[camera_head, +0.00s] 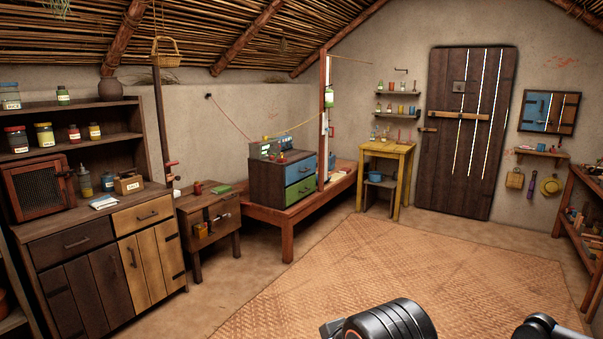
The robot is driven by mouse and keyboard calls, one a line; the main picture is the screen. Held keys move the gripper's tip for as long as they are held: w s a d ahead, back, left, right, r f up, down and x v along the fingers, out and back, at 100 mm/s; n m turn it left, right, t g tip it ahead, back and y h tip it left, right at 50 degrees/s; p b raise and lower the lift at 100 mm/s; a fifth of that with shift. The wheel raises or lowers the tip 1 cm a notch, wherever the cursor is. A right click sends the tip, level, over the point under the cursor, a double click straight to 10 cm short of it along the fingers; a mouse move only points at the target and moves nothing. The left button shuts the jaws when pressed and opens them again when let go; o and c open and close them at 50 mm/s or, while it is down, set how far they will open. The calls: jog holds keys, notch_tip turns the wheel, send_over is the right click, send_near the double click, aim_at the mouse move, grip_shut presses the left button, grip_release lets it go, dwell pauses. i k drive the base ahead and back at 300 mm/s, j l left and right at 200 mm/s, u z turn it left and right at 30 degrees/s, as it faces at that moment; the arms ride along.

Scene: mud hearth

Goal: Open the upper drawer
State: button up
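A small dark wooden chest (268,185) stands on a low reddish wooden bench (262,214) near the back wall. Its upper drawer (300,171) has a blue front and looks shut. Its lower drawer (300,189) has a green front and also looks shut. The handles are small and hard to make out from here. Dark parts of my arm show at the bottom edge, far from the chest. My gripper is not in view.
A woven mat (370,265) covers the clear floor. A reddish post (324,125) rises at the chest's right. A small wooden table (209,205) stands at its left, near a large cupboard (85,225). A yellow table (388,150) stands farther back.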

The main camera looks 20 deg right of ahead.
aim_at(293, 172)
jog(key=i+l+z, duration=0.25)
jog(key=i, duration=0.2)
jog(key=i+z, duration=0.3)
jog(key=i, duration=0.2)
jog(key=i+z, duration=0.1)
jog(key=i, duration=4.35)
jog(key=l, duration=0.1)
